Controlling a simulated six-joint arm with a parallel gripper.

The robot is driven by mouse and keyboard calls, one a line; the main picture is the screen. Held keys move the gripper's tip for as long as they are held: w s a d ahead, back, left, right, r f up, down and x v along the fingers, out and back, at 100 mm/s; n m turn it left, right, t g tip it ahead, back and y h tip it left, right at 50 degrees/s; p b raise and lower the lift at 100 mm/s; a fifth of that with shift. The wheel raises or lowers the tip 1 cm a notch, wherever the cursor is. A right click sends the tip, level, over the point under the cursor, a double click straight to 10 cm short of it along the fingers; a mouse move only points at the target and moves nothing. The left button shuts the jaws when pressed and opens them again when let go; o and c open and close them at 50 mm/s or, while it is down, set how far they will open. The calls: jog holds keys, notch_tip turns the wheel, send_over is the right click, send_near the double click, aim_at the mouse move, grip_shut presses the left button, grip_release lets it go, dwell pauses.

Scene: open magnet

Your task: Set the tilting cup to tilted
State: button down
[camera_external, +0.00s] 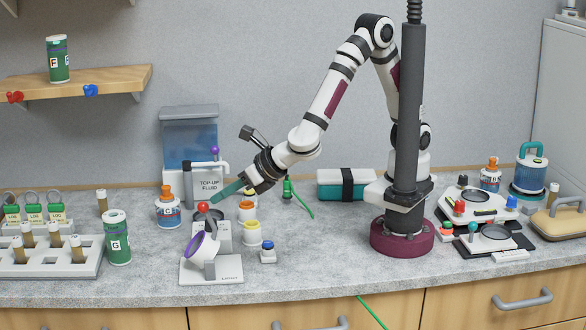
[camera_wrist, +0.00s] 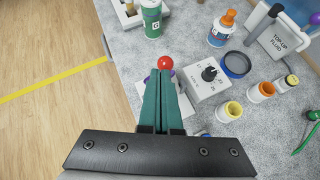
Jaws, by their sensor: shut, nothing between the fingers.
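The tilting cup (camera_external: 205,247) is white with a purple rim and sits on a grey stand (camera_external: 222,271) near the counter's front edge. Its mouth faces left in the external view; its exact angle is hard to tell. A red ball (camera_external: 203,206) shows just above the cup. My gripper (camera_external: 220,197) is shut and empty, its green fingers angled down toward the red ball. In the wrist view the ball (camera_wrist: 165,62) appears just past the fingertips (camera_wrist: 161,76); whether they touch is unclear. The fingers hide most of the cup there, leaving a bit of purple beside them.
Behind the gripper stands the top-up fluid dispenser (camera_external: 190,148). Orange and yellow topped jars (camera_external: 252,234) and a small blue-topped bottle (camera_external: 267,251) stand right of the cup. A green jar (camera_external: 118,240) and a vial rack (camera_external: 50,262) are to the left. The counter right of the small bottle is clear.

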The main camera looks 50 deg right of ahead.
notch_tip(320, 180, up, 7)
jog(key=shift+s, duration=0.15)
jog(key=shift+d+r, duration=0.1)
